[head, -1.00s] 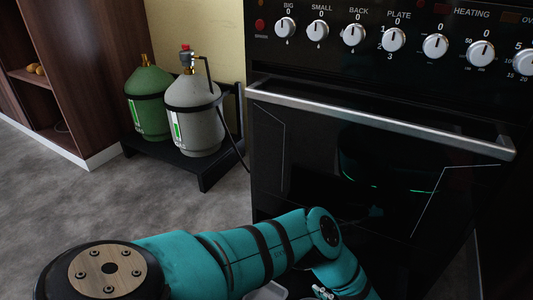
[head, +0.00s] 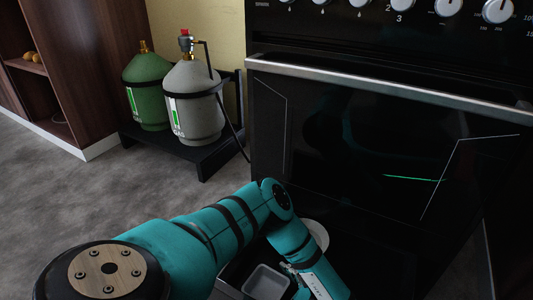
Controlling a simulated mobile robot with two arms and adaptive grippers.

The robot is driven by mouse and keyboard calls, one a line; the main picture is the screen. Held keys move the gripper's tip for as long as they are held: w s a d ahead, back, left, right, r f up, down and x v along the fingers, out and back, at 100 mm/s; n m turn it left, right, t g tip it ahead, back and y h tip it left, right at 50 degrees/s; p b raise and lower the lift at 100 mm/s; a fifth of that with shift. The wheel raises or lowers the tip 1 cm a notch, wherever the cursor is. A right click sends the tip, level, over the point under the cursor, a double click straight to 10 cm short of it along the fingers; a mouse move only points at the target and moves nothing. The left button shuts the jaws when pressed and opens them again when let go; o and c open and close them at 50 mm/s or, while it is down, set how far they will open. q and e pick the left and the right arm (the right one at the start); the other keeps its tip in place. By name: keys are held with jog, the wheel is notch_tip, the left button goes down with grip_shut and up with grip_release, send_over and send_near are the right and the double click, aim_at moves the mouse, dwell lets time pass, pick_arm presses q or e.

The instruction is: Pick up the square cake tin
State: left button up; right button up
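A grey, square tin with rounded corners (head: 268,284), which looks like the square cake tin, sits low in the view in a dark open drawer (head: 232,277) under the oven. The bottom edge of the picture cuts it off. My teal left arm reaches in from the lower left and bends down just right of the tin. Its gripper fingers are below the picture edge, so I cannot see what they touch. My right gripper is not in view.
A white round dish (head: 316,233) lies behind my forearm, partly hidden. The black oven door (head: 350,150) with its metal handle (head: 400,93) rises above the drawer. Green (head: 148,90) and grey (head: 195,105) gas bottles stand on a black rack at left. Grey floor is clear.

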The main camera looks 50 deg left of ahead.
pick_arm(q)
jog(key=shift+r, duration=0.1)
jog(key=c, duration=0.9)
